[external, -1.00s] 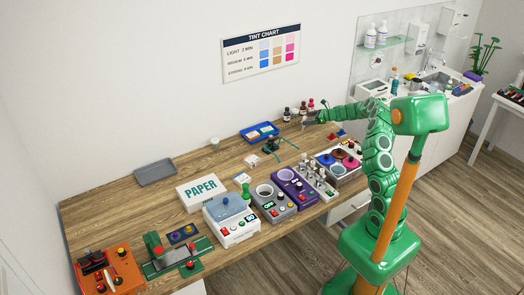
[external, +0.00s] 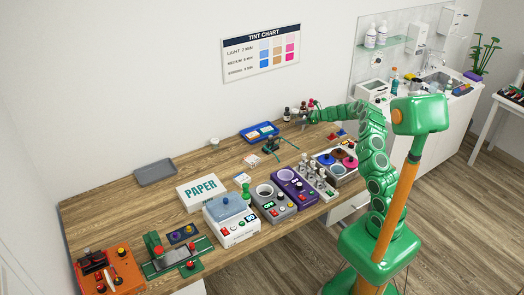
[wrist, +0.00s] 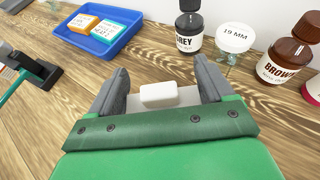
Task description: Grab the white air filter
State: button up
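My gripper (wrist: 160,88) is open in the wrist view, its two dark grey fingers spread wide. A small white rounded block (wrist: 158,95) shows between the fingers, touching neither. I cannot tell whether it is the white air filter or a part of my gripper. In the external view my gripper (external: 304,120) is at the back right of the wooden table, close to small bottles. No other thing can be clearly made out as the air filter.
Beyond the fingers stand a GREY bottle (wrist: 188,28), a round white piece marked 19 MM (wrist: 235,37) and a BROWN bottle (wrist: 287,60). A blue tray (wrist: 103,34) holds two small boxes. Several devices line the front of the table (external: 130,198).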

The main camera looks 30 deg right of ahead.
jog(key=c, duration=0.5)
jog(key=shift+o, duration=0.2)
jog(key=shift+r, duration=0.6)
jog(key=s+a+r, duration=0.2)
jog(key=s+r, duration=0.9)
jog(key=s, duration=0.2)
jog(key=shift+s+a+r, duration=0.25)
jog(key=shift+s+r, duration=0.15)
